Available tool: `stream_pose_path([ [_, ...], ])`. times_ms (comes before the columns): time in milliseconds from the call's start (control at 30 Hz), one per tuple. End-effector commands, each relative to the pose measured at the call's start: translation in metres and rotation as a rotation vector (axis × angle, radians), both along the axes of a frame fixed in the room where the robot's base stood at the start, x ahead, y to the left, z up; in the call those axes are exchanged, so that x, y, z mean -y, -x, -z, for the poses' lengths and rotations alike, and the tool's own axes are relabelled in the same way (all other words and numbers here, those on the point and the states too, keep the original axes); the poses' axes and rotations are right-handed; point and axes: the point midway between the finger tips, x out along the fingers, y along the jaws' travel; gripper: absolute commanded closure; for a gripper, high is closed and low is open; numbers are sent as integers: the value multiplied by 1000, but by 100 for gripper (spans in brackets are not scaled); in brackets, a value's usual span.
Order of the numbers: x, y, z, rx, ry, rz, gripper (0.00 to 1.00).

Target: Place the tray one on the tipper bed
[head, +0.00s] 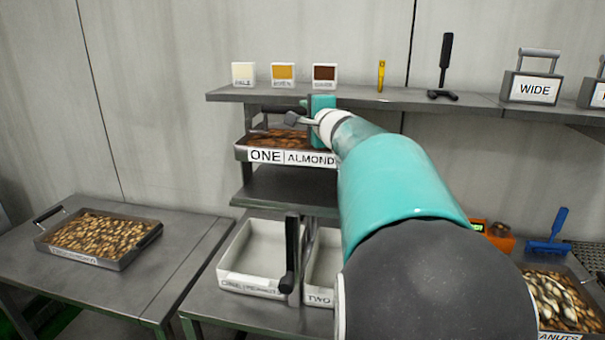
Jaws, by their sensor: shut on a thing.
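Tray one (244,154) is a dark metal tray of brown almonds with a white front label reading "ONE" and "ALMOND". It is roughly level in the middle of the head view, under the upper shelf. My gripper (296,118) is at the tray's back edge, shut on what looks like its dark handle. My teal arm hides the tray's right end and part of the gripper. A dark flat surface (285,188) lies below the tray; I cannot tell whether they touch. I cannot clearly identify the tipper bed.
Another nut tray (92,258) sits on the left table (165,262). White bins (250,287) and a black-gripped lever (291,255) stand below. The upper shelf (420,101) carries colour samples, tools and a "WIDE" block (532,87). A peanut tray (560,325) is lower right.

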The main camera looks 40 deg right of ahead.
Motion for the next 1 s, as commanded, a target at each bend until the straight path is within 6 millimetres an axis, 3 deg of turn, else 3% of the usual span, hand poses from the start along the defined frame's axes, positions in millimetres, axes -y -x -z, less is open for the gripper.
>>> stream_pose_path([
  [300, 0, 4, 44, 3, 1, 1, 100],
  [733, 0, 0, 87, 3, 2, 1, 100],
  [1000, 0, -1, 95, 5, 4, 1, 100],
])
